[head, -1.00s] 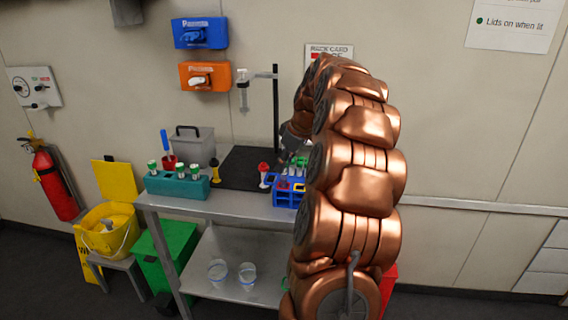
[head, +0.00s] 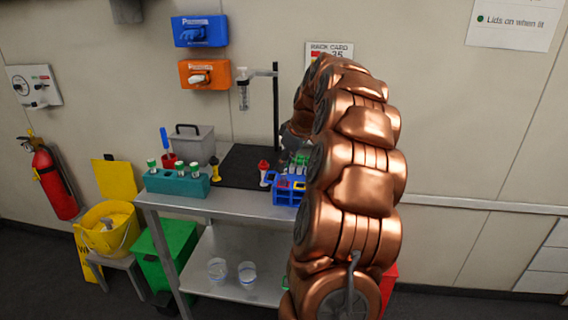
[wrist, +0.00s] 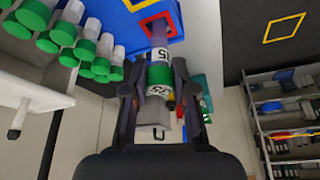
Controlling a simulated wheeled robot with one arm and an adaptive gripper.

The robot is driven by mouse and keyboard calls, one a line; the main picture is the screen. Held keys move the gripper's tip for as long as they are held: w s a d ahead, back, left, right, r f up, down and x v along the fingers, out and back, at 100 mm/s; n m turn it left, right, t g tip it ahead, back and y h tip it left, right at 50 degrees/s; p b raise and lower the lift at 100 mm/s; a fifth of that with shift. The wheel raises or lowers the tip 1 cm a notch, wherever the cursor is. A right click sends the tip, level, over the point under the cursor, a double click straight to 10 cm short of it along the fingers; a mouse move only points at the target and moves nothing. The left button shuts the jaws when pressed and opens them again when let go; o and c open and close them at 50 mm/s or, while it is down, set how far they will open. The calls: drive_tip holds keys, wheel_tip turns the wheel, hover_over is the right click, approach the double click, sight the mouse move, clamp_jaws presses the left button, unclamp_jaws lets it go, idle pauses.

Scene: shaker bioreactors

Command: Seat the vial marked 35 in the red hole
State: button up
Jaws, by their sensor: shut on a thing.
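My gripper (wrist: 158,80) is shut on a vial marked 35 (wrist: 158,75), seen in the wrist view. The vial has a green band, white labels reading 35 and a purplish end. That end overlaps the red-outlined hole (wrist: 147,23) of the blue rack (wrist: 115,10); I cannot tell whether it is inside the hole or just above it. In the head view the blue rack (head: 286,197) stands at the table's right part, partly behind my arm. The gripper's fingers and the held vial are not clearly visible there.
Several green-capped vials (wrist: 75,45) crowd beside the gripper in the wrist view. A teal rack (head: 176,184) with green-topped vials stands at the table's left. A red-topped item (head: 263,172), a dark mat (head: 245,162) and a stand pole (head: 276,110) are near the blue rack.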

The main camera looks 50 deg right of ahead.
sight(285, 172)
drive_tip(key=shift+f+b, duration=1.45)
drive_tip(key=shift+f, duration=0.35)
idle(2.0)
drive_tip(key=o, duration=1)
drive_tip(key=shift+c, duration=0.2)
drive_tip(key=shift+r, duration=0.15)
drive_tip(key=v, duration=1.1)
drive_tip(key=shift+s+r, duration=0.3)
